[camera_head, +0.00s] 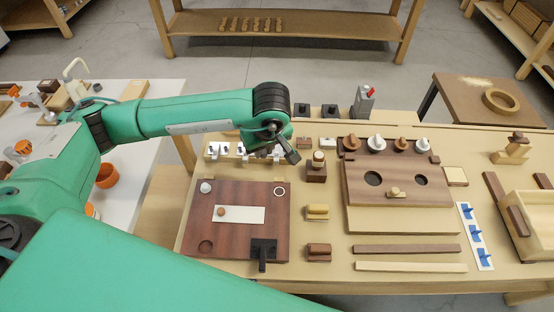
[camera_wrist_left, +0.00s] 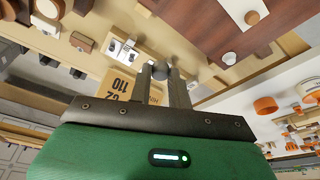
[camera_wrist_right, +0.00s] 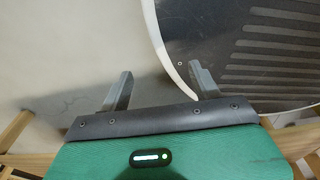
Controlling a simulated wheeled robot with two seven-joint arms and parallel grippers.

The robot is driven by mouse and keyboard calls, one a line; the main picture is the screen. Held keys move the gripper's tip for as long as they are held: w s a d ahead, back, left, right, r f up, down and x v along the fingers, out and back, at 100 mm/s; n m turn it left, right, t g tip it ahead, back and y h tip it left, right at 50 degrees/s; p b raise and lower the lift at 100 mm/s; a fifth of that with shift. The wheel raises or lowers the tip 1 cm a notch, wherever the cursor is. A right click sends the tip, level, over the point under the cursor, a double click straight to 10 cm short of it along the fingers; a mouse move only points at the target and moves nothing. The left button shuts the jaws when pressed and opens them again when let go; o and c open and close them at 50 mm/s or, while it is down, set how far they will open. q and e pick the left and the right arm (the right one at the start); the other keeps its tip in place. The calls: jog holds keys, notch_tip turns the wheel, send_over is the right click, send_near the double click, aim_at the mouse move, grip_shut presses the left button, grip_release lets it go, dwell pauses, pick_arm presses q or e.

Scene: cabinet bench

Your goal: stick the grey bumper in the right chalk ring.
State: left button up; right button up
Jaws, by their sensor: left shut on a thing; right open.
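My left gripper (camera_head: 277,153) is above the bench, just beyond the far edge of the dark red board (camera_head: 240,243). In the left wrist view, it (camera_wrist_left: 165,82) is shut on a small dark grey piece, apparently the grey bumper (camera_wrist_left: 160,71). A white chalk ring (camera_head: 279,191) is at the board's far right corner. A white knob (camera_head: 205,187) stands at its far left corner; whether another ring lies under it cannot be told. My right gripper (camera_wrist_right: 160,85) is open and empty, low over the floor, outside the head view.
A white strip (camera_head: 250,214) with a brown knob (camera_head: 221,211) lies mid-board. A black handled block (camera_head: 262,246) sits at the near right corner. A rack (camera_head: 225,152) is close to my left gripper; a dark block (camera_head: 316,170) stands right of the board.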

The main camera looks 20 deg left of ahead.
pick_arm(q)
jog(key=d+n+g+p, duration=0.1)
jog(key=n+p, duration=0.1)
jog(key=n, duration=0.2)
jog(key=n+g+p, duration=0.4)
jog(key=n+p, duration=0.2)
jog(key=n, duration=0.9)
send_over(278, 192)
notch_tip(278, 192, down, 5)
pick_arm(e)
notch_tip(278, 192, up, 8)
jog(key=s, duration=0.3)
pick_arm(q)
jog(key=shift+w+d+f, duration=0.3)
jog(key=shift+w+f, duration=0.05)
jog(key=shift+f, duration=0.05)
jog(key=shift+f+b, duration=1.45)
jog(key=shift+f, duration=1)
jog(key=shift+f+b, duration=0.45)
jog(key=shift+f, duration=0.1)
pick_arm(e)
jog(key=shift+w+d+f, duration=0.1)
jog(key=shift+w+f, duration=0.05)
jog(key=shift+f, duration=0.9)
jog(key=shift+w+d+f, duration=0.1)
jog(key=shift+f, duration=0.9)
